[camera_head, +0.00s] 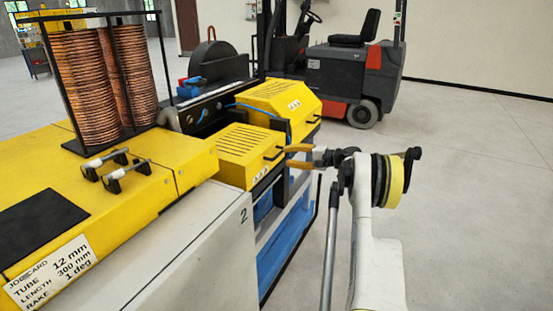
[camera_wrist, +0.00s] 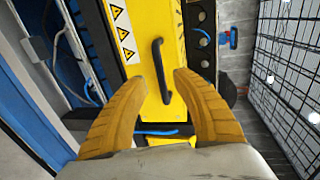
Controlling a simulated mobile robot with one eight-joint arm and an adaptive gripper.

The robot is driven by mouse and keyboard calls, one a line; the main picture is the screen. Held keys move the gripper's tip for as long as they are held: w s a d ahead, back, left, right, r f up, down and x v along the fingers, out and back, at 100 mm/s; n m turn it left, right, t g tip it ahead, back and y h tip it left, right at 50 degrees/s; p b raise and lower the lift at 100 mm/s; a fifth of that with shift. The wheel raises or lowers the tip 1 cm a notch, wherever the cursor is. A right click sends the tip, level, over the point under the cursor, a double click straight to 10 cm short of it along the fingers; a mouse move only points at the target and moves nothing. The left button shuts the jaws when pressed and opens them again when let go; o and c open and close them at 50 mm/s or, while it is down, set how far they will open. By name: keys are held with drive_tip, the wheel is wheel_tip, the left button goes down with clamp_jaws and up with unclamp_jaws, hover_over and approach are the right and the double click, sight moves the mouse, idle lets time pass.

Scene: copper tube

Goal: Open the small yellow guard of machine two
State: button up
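Machine two (camera_head: 205,255) bears the number 2 on its grey side panel. The small yellow guard (camera_head: 235,145) with vent slots sits at its far end and looks closed. Its black handle (camera_head: 273,153) is on the side facing my gripper. My gripper (camera_head: 289,156) has orange fingers, spread apart and pointing at this side, just right of the handle. In the wrist view a yellow face (camera_wrist: 140,12) with warning triangles carries a black bar handle (camera_wrist: 158,70). The open fingers (camera_wrist: 160,82) flank its lower part. I see no clear contact.
A larger yellow guard (camera_head: 285,98) with its own handle stands just behind the small one. Copper coils (camera_head: 85,90) in a black frame stand on the machine at left. A forklift (camera_head: 340,75) is parked behind. The floor at right (camera_head: 480,180) is clear.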

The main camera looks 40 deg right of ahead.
sight(279, 155)
drive_tip(key=b+x, duration=0.1)
drive_tip(key=x, duration=0.4)
drive_tip(key=shift+w+a, duration=0.1)
